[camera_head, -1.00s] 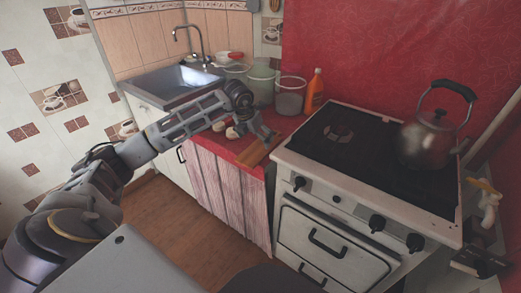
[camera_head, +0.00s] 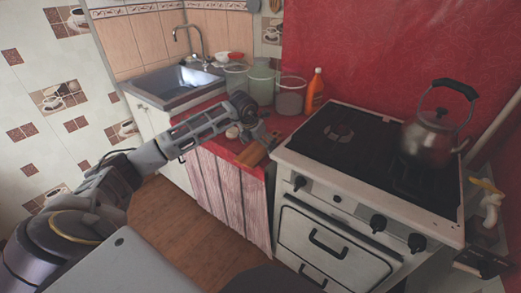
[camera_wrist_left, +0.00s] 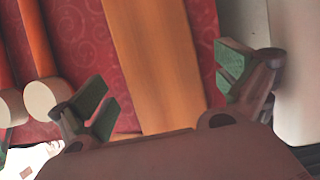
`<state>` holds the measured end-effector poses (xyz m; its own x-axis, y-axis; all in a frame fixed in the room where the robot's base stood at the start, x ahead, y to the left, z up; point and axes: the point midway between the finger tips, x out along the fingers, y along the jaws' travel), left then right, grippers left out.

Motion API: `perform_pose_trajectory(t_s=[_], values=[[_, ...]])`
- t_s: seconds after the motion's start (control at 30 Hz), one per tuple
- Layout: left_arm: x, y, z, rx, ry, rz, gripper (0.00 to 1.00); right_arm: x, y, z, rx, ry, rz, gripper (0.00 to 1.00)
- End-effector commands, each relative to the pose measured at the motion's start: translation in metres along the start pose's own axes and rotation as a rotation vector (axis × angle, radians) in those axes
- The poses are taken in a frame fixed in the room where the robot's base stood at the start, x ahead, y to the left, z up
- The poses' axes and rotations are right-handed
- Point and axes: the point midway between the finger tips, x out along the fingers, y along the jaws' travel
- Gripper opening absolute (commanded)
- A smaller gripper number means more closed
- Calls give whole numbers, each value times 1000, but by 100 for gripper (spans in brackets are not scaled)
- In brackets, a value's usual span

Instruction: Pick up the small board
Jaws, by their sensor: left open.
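The small board (camera_head: 254,154) is a flat brown wooden piece on the red counter, close to the stove's left side. In the left wrist view the board (camera_wrist_left: 155,60) runs lengthwise between the green-padded fingers. My left gripper (camera_wrist_left: 165,88) is open, with one finger on each side of the board and visible gaps between pads and board. In the head view my left gripper (camera_head: 262,137) is over the counter at the board and hides part of it. Whether it touches the board is unclear. My right gripper is not in view.
The white stove (camera_head: 325,208) with a kettle (camera_head: 428,138) borders the board on the right. Clear containers (camera_head: 290,97) and an orange bottle (camera_head: 314,92) stand behind. Two orange sticks with pale round ends (camera_wrist_left: 42,98) lie left of the board in the wrist view.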

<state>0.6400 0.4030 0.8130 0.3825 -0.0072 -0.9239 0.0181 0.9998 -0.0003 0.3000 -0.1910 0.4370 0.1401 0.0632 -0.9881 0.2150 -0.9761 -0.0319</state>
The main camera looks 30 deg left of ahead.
Motion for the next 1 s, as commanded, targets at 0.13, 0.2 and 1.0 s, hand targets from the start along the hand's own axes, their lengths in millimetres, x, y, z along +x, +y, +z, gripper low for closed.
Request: perform_pose_trajectory(t_s=[0.13, 0.2, 1.0], values=[[7, 0, 0, -1, 1, 0, 100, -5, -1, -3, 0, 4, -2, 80], [8, 0, 0, -1, 1, 0, 100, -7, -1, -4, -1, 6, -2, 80], [7, 0, 0, -1, -1, 0, 52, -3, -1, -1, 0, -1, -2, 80]])
